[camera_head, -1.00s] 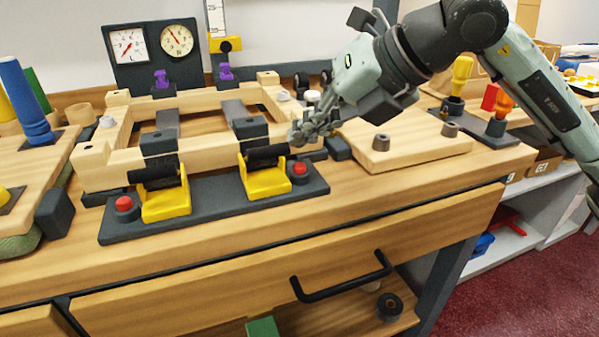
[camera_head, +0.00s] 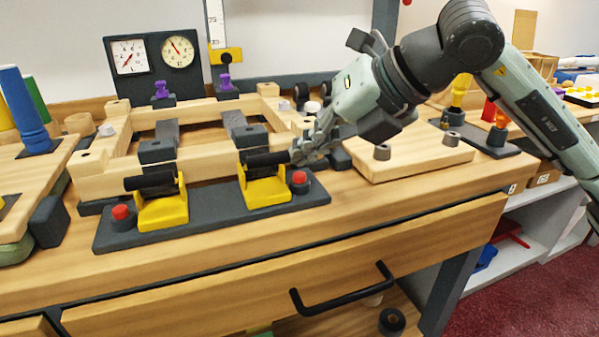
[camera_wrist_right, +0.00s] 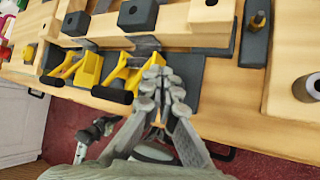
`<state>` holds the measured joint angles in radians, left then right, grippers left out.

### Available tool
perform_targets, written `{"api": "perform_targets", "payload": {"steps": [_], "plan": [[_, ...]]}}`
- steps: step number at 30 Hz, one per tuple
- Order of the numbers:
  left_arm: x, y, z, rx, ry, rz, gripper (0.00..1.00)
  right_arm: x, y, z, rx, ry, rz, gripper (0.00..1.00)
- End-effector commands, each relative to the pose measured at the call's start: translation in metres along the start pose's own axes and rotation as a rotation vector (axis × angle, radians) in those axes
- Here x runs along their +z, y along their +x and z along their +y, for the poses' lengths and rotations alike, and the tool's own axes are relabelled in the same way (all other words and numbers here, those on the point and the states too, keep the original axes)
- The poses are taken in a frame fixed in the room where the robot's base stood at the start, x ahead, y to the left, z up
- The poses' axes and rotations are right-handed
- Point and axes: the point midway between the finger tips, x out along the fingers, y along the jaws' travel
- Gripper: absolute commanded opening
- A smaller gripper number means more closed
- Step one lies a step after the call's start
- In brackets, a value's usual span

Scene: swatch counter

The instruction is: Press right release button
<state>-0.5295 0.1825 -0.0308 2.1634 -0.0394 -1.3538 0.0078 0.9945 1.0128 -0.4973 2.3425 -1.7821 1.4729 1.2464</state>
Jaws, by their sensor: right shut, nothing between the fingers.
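The right release button (camera_head: 299,177) is a red cap on a dark round housing at the right end of the dark base plate (camera_head: 226,205). My right gripper (camera_head: 298,157) is shut and empty; its fingertips are just above and behind the button in the head view. I see no clear contact. In the right wrist view my closed fingertips (camera_wrist_right: 164,80) are over the plate beside a yellow clamp (camera_wrist_right: 141,68), and the red button is hidden there. A second red button (camera_head: 121,212) is at the plate's left end. My left gripper is not in view.
Two yellow clamps with black handles, left (camera_head: 162,207) and right (camera_head: 266,188), stand between the buttons. A wooden frame (camera_head: 215,163) lies behind them. A wooden block with grey pegs (camera_head: 415,160) is to the right. The bench strip in front is clear.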

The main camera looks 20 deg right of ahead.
Motion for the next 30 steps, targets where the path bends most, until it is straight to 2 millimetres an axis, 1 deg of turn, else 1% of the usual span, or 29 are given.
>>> {"api": "perform_targets", "payload": {"steps": [21,30], "plan": [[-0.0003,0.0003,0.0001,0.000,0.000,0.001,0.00,0.0000,0.0000,0.0000,0.000,0.000,0.000,0.00],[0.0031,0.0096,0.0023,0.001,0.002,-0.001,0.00,-0.0039,0.0053,-0.0039,0.000,0.000,0.000,0.00]]}}
